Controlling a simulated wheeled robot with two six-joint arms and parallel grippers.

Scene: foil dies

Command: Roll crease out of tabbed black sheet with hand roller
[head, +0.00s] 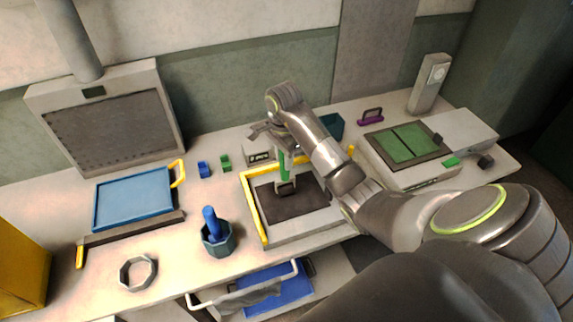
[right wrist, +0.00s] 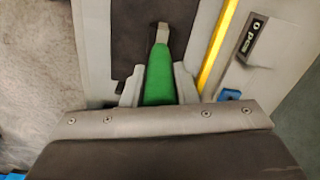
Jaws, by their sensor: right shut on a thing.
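The black sheet (head: 305,204) lies flat on a pale bed inside a yellow-edged frame (head: 249,205); the right wrist view also shows the sheet (right wrist: 133,45). I cannot make out a crease or the tab. The hand roller (head: 285,170) has a green handle, and its head is at the sheet, whether touching I cannot tell. My right gripper (head: 283,152) is above the sheet, shut on the roller's handle. In the right wrist view its fingers (right wrist: 158,88) stand either side of the green handle (right wrist: 158,70). My left gripper is not in view.
Small blue (head: 203,170) and green (head: 225,162) blocks stand behind. A green-topped machine (head: 405,145) is on the right.

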